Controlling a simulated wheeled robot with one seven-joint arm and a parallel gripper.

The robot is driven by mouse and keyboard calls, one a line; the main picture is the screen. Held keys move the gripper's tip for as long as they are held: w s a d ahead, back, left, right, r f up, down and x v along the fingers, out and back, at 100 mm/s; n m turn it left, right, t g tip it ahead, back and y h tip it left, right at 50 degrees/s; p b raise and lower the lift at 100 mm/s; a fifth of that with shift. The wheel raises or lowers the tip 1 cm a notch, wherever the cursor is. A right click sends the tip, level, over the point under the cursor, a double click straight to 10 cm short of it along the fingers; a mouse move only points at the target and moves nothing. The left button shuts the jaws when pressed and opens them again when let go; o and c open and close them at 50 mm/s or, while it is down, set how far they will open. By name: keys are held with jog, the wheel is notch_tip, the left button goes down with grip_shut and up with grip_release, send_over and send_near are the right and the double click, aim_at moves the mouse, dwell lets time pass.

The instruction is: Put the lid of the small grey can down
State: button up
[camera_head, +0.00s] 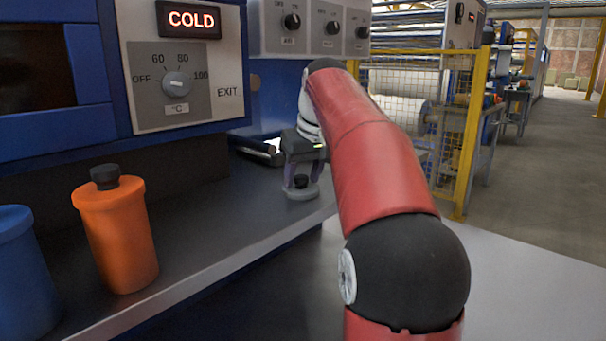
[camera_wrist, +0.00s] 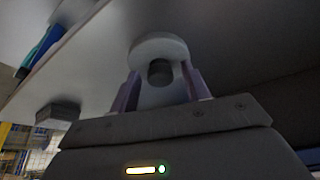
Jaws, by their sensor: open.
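The lid (camera_head: 302,193) is a small pale grey disc with a black knob. It appears to lie flat on the dark shelf, near its front edge, and it also shows in the wrist view (camera_wrist: 160,46). My gripper (camera_head: 301,181) is over the lid, pointing down, with its two purple-grey fingers apart on either side of the knob. In the wrist view, gaps show between the knob and the fingers of my gripper (camera_wrist: 160,76). I cannot make out the small grey can itself.
An orange bottle (camera_head: 118,235) with a black cap and a blue container (camera_head: 22,275) stand on the shelf (camera_head: 205,225) at the left. A control panel (camera_head: 180,70) reading COLD rises behind. A pale, partly hidden object (camera_head: 262,150) lies behind my gripper. The shelf between bottle and lid is clear.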

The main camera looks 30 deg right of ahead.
jog(key=p+v, duration=0.4)
jog(key=v, duration=0.8)
jog(key=shift+r, duration=0.2)
